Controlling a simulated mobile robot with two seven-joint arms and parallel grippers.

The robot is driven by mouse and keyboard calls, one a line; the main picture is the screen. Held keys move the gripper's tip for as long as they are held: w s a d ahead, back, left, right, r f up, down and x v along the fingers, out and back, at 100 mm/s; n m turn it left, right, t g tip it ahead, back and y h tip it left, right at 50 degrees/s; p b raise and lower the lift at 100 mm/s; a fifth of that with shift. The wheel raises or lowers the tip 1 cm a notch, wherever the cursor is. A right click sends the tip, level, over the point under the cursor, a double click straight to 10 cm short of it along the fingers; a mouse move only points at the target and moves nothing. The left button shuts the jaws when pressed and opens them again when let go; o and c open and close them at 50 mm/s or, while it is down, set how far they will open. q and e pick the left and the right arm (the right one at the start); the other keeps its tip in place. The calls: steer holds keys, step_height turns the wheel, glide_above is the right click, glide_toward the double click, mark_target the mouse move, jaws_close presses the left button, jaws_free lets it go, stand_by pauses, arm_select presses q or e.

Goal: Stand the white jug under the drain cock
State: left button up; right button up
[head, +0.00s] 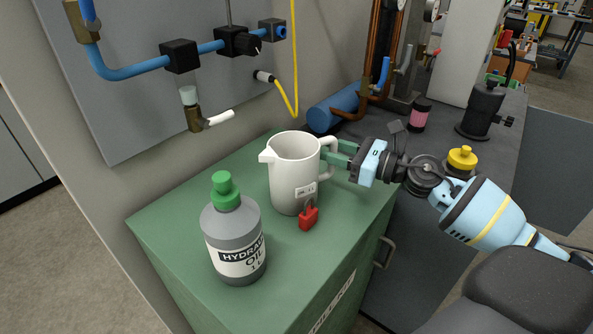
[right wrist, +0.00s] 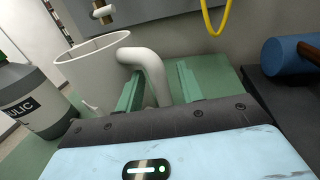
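The white jug (head: 290,175) stands upright on the green cabinet top, its spout to the left and its handle to the right. The drain cock (head: 196,118), a brass fitting with a white lever, is on the grey panel, left of and behind the jug. My right gripper (head: 338,158) is at the jug's handle. In the right wrist view its green fingers (right wrist: 160,88) are apart, with the handle (right wrist: 153,70) between them and a gap on the handle's right. The jug (right wrist: 92,72) and part of the drain cock (right wrist: 103,10) show there too. My left gripper is out of view.
A grey hydraulic oil bottle (head: 233,240) with a green cap stands front left of the jug. A red padlock (head: 309,217) is close by the jug's front. The green cabinet top (head: 165,222) is bare at the left, below the drain cock. A blue cylinder (head: 332,110) lies behind.

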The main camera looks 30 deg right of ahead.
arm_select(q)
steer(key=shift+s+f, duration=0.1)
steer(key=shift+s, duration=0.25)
arm_select(e)
jaws_close()
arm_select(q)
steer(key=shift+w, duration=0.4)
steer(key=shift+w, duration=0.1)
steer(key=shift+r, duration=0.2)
arm_select(e)
steer(key=shift+r, duration=0.1)
